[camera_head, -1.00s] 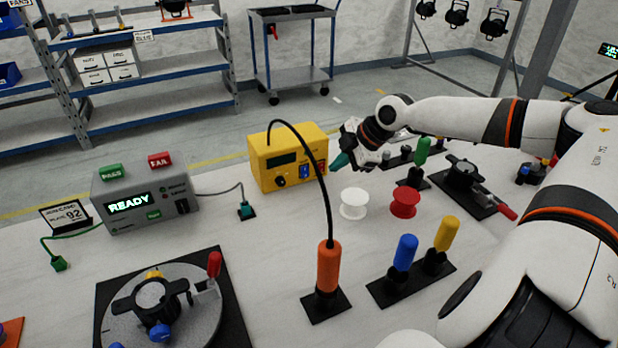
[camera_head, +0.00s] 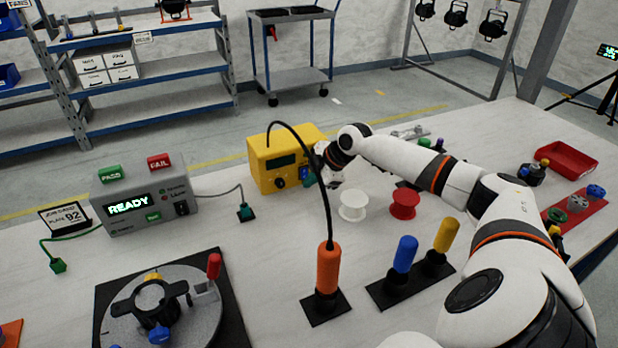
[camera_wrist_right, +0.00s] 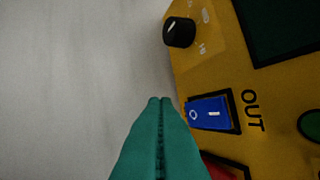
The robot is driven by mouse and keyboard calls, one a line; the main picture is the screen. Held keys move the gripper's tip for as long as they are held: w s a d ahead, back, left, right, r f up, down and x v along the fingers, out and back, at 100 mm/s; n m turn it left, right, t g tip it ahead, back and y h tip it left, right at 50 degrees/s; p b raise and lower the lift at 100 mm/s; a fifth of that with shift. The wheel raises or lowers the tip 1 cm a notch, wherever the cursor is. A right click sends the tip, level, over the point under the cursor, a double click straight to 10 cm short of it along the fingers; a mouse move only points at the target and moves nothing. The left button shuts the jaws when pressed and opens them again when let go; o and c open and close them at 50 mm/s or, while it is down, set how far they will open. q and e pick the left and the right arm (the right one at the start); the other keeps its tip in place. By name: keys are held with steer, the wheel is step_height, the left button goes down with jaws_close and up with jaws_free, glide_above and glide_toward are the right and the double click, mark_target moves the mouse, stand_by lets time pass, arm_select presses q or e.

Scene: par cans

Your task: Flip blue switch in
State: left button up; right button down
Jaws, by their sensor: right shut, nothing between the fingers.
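The yellow box (camera_head: 268,163) stands at the back middle of the table. In the right wrist view its face (camera_wrist_right: 235,75) carries the blue rocker switch (camera_wrist_right: 210,113), marked O and I, with the word OUT beside it. I cannot tell which side of the rocker is pressed in. My right gripper (camera_head: 309,179) is at the right end of the box's front and partly covers the switches there. Its teal fingers (camera_wrist_right: 161,102) are shut and empty, with the tips just beside the blue switch; contact cannot be told. My left gripper is not in view.
The box also has a black knob (camera_wrist_right: 179,32), a green button (camera_wrist_right: 311,125) and a red switch (camera_wrist_right: 228,170). A black cable arches in front of the box to an orange handle (camera_head: 328,268). White (camera_head: 353,205) and red (camera_head: 404,204) spools stand close to my right gripper.

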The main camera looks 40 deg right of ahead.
steer(key=shift+w+d, duration=0.2)
steer(key=shift+w, duration=0.4)
steer(key=shift+f, duration=0.15)
steer(key=shift+w+f+b, duration=0.1)
steer(key=shift+f+b, duration=0.15)
steer(key=shift+b, duration=0.15)
steer(key=shift+w+d+t, duration=0.1)
steer(key=shift+w+t, duration=0.05)
steer(key=shift+t, duration=0.25)
steer(key=shift+r, duration=0.15)
steer(key=shift+r+p, duration=0.85)
